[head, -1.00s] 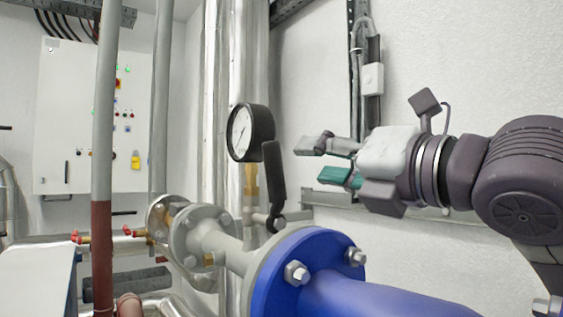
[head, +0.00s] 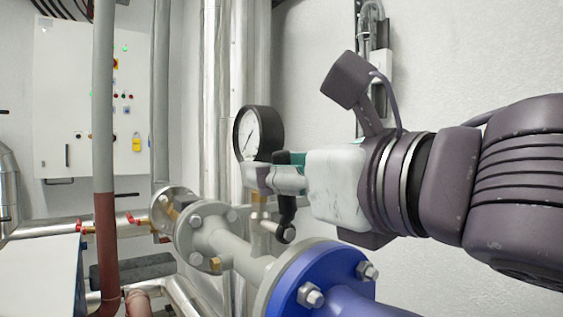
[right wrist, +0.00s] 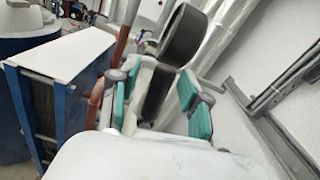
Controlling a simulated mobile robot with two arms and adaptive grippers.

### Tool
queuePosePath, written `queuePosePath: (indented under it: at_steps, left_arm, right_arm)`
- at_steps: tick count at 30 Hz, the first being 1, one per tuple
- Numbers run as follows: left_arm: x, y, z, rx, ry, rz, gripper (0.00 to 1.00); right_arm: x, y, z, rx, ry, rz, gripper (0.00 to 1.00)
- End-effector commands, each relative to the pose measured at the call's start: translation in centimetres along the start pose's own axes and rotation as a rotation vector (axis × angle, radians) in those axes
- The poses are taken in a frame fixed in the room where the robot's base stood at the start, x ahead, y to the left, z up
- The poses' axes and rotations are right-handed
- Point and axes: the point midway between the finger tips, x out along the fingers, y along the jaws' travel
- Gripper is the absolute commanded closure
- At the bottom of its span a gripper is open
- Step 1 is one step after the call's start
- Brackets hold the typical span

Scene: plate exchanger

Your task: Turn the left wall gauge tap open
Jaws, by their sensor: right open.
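The left wall gauge (head: 258,133), a round dial with a white face and black rim, stands above the pipework in the head view; its dark housing also shows in the right wrist view (right wrist: 185,35). Its tap has a black lever (head: 286,212) standing roughly upright, its upper part hidden behind my right gripper in the head view. My right gripper (head: 270,170) is open just below the dial. In the right wrist view the lever (right wrist: 157,90) lies between the gripper's two teal-padded fingers (right wrist: 158,78), with no clear contact. My left gripper is not in view.
A blue flange (head: 320,280) and a grey flanged pipe (head: 225,240) lie below the gripper. Vertical silver pipes (head: 225,90) stand behind the gauge. A white control cabinet (head: 70,100) is at the far left. A wall rail (right wrist: 285,140) shows in the wrist view.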

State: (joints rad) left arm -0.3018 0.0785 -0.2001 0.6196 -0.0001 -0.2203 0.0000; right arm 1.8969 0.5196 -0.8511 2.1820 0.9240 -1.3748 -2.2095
Motion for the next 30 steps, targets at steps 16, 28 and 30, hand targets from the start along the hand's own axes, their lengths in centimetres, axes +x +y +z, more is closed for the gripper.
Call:
queuePosePath:
  at_steps: [16, 28, 30]
  left_arm:
    - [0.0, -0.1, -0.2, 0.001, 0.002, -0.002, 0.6]
    - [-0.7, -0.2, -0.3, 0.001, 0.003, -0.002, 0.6]
    - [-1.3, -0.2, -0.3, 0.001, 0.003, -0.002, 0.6]
  right_arm:
    - [0.2, 0.0, 0.0, 0.001, -0.001, -0.001, 0.98]
    - [0.2, -0.5, 0.2, 0.045, 0.0, -0.003, 1.0]
    - [0.2, -0.9, 0.2, 0.104, 0.002, -0.003, 1.0]
